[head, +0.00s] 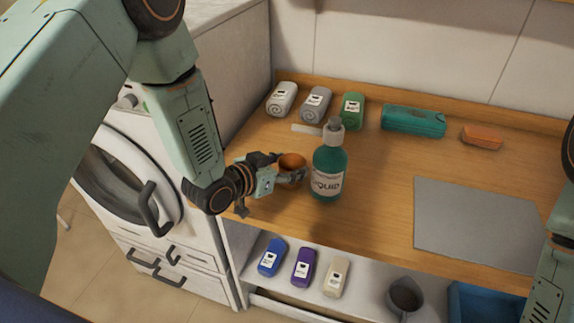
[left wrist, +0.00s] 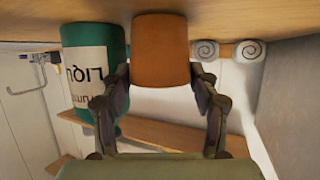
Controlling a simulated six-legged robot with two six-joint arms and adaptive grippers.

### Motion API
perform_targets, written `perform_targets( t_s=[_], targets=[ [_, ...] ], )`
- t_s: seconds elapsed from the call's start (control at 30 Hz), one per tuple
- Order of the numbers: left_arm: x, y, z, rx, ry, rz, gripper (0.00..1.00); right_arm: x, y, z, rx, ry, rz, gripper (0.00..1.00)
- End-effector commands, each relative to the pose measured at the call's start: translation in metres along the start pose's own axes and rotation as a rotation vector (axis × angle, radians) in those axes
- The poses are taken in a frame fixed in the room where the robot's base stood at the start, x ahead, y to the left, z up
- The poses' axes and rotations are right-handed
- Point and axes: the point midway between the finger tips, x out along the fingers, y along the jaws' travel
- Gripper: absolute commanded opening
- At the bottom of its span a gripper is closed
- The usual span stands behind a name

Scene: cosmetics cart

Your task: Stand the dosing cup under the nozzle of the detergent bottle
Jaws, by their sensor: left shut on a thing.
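The orange-brown dosing cup (head: 292,161) is between the fingers of my left gripper (head: 288,172), which is shut on it. The cup looks upright, just left of the teal detergent bottle (head: 328,172). The bottle stands on the wooden counter and has a grey pump top (head: 335,126). A pale strip (head: 307,129) shows left of the pump top; I cannot tell whether it is the nozzle. The left wrist view, which looks upside down, shows the cup (left wrist: 160,52) between both fingers beside the bottle (left wrist: 95,68). My right gripper is out of view.
Rolled towels (head: 316,103) lie along the back of the counter (head: 385,180), with a teal case (head: 413,121) and an orange bar (head: 482,137) to their right. A grey mat (head: 478,222) lies at right. Small bottles (head: 303,267) and a jug (head: 405,297) are on the shelf below.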

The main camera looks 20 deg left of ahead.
Motion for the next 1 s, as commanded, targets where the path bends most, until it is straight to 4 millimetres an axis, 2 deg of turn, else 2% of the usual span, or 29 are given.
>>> perform_targets(
  t_s=[0.17, 0.2, 0.3, 0.67, 1.0],
  targets=[
    [0.001, 0.000, 0.003, 0.000, 0.000, 0.000, 0.39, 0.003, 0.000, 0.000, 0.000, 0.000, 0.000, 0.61],
    [0.001, 0.000, 0.003, 0.000, 0.000, 0.000, 0.64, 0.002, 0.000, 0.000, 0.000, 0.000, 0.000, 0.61],
    [0.001, 0.000, 0.002, 0.000, 0.000, 0.000, 0.70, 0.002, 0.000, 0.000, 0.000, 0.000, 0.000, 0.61],
    [-0.001, 0.000, -0.002, 0.000, 0.000, 0.000, 0.70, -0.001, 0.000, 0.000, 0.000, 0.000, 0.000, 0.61],
    [-0.056, -0.001, -0.001, -0.007, -0.001, -0.004, 0.70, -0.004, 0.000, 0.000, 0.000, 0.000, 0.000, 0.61]
  ],
)
